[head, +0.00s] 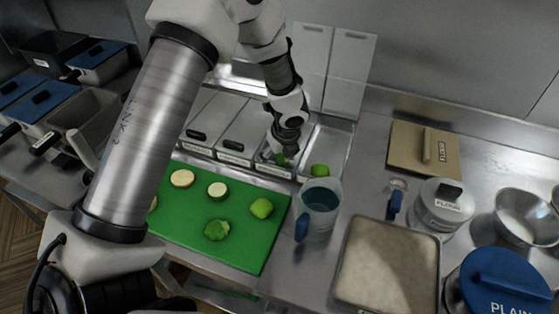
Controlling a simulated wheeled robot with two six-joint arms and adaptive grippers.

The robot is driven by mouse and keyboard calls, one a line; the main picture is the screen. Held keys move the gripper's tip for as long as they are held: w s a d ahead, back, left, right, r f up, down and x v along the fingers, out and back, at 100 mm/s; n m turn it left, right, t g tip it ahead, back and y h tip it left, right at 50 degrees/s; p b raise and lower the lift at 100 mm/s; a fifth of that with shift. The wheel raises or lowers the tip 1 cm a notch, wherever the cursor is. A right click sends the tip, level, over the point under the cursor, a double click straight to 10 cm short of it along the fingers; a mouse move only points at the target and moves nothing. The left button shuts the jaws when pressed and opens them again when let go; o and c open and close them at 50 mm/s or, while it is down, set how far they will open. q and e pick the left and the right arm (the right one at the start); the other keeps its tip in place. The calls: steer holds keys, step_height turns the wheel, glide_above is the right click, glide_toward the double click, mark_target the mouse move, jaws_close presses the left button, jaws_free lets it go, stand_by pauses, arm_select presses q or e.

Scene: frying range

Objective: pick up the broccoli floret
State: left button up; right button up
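A bumpy green piece that looks like a broccoli floret (217,229) lies on the green cutting board (240,247), near its front edge. My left gripper (279,155) points down over the row of steel bins behind the board, well away from that piece. A small green piece (281,160) shows right at its fingertips; I cannot tell whether it is gripped or lies in the bin below. Another green piece (320,170) sits in the open bin to the right. The fingers are too small and dark to read. My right gripper is out of view.
Round pale slices (217,190) and a smooth green piece (261,208) share the board. Further right are a flour tray (388,264), a flour canister (444,205), a blue lid (503,283) and a steel bowl (527,215).

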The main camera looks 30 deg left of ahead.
mark_target(280, 155)
arm_select(q)
steer(key=shift+w+f, duration=0.15)
steer(key=shift+w, duration=0.05)
steer(key=c, duration=0.4)
steer(key=shift+d+r, duration=0.2)
steer(key=shift+d, duration=0.05)
steer(key=shift+c, duration=0.3)
steer(key=shift+s+a, duration=0.1)
steer(key=shift+s, duration=0.1)
steer(key=shift+c, duration=0.3)
steer(key=r, duration=0.3)
steer(key=shift+w+a, duration=0.1)
steer(key=shift+w, duration=0.1)
jaws_close()
step_height(280, 155, up, 7)
steer(key=shift+p, duration=0.35)
steer(key=shift+c, duration=1.1)
jaws_free()
steer(key=o, duration=1.1)
steer(key=shift+s, duration=0.1)
